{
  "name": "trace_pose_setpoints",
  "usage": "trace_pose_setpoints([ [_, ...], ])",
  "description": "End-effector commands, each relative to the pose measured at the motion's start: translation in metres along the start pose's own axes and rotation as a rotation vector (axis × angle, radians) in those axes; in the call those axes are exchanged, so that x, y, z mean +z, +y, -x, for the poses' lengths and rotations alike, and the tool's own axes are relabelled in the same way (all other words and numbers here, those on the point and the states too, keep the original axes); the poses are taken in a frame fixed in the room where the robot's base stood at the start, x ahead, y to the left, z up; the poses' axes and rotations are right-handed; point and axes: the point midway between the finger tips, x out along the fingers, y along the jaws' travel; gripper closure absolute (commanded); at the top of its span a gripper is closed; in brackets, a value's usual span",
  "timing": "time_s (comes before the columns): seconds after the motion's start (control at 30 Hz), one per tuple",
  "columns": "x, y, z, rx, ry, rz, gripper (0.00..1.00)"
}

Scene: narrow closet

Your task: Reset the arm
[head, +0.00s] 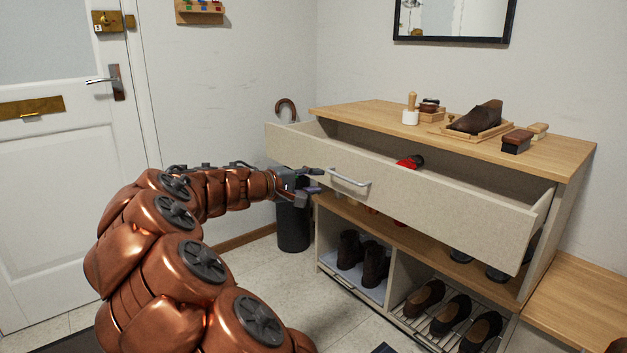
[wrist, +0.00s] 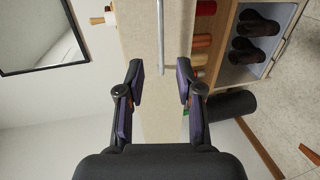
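My copper-coloured arm reaches across the middle of the head view. My gripper (head: 312,182) is just in front of the left part of the open drawer (head: 420,196), near its metal handle (head: 349,178). In the wrist view my gripper (wrist: 160,84) has its two purple-padded fingers spread apart with nothing between them. The drawer handle (wrist: 161,35) shows ahead of the fingertips, and I see no contact with it. The drawer is pulled out of the wooden cabinet, and a red and dark item (head: 411,162) shows inside it.
A shoe (head: 478,117), brushes (head: 517,141) and a small tray stand on the cabinet top (head: 370,113). Shoes (head: 452,315) fill the lower shelves. A dark umbrella bin (head: 293,226) stands left of the cabinet. A white door (head: 60,200) is at left, a bench (head: 585,305) at right.

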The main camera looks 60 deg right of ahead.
Motion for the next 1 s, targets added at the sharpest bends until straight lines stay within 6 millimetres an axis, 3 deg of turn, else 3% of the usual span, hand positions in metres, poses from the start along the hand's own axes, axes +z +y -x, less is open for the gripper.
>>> trace_pose_setpoints([
  [0.43, 0.002, 0.002, 0.002, 0.002, 0.001, -0.003, 0.64],
  [0.57, 0.006, 0.011, 0.009, -0.013, -0.002, -0.013, 0.64],
  [0.8, 0.043, 0.046, 0.055, -0.148, -0.021, -0.076, 0.64],
  [1.0, 0.078, 0.06, 0.102, -0.314, -0.028, -0.114, 0.64],
])
